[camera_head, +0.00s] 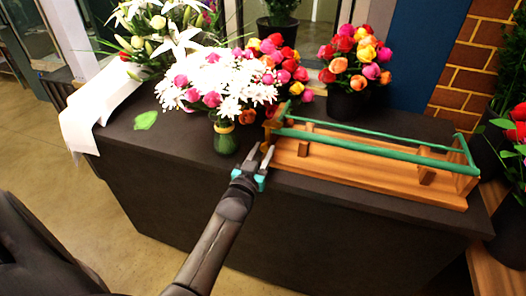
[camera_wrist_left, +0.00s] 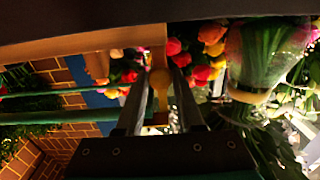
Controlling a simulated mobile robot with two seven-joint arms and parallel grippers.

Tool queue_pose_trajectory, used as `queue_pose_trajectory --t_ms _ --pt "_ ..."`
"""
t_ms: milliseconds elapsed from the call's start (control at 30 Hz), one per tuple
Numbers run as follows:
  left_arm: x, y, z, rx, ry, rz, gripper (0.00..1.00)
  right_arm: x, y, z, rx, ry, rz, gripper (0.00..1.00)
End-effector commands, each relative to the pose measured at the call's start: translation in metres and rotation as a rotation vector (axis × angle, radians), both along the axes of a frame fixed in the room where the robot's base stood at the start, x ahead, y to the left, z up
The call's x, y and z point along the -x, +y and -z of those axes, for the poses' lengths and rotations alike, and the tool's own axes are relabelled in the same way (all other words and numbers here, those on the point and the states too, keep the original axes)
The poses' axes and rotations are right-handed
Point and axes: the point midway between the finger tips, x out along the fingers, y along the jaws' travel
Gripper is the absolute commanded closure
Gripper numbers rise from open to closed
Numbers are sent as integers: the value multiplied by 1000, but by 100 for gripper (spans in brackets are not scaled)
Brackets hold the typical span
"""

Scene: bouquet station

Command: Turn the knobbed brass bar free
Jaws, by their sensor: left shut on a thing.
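The wooden rack (camera_head: 375,178) with green rails (camera_head: 365,142) stands on the dark counter. The knobbed brass bar (camera_wrist_left: 160,80) shows in the left wrist view as a yellowish rounded knob at the rack's end, between my fingertips. In the head view my left gripper (camera_head: 262,152) is at the rack's left front end, and its fingers hide most of the bar. In the left wrist view my left gripper (camera_wrist_left: 159,88) has its two fingers either side of the knob, shut on it. The bar's far part is hidden. My right gripper is not in view.
A glass vase (camera_head: 226,138) of white and pink flowers stands close left of my gripper. Dark pots of colourful roses (camera_head: 348,100) stand behind the rack. A white cloth (camera_head: 92,112) and a green leaf-like piece (camera_head: 145,120) lie at the left. The counter (camera_head: 185,165) is bare at the front left.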

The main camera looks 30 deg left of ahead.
Motion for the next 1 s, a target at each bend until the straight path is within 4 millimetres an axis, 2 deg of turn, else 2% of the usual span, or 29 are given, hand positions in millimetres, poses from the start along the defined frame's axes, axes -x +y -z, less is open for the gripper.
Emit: queue_pose_trajectory --t_ms 633,1000 --pt "0 0 0 13 -2 0 100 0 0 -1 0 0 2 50" --pt "0 0 -1 196 -45 0 100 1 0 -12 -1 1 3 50"
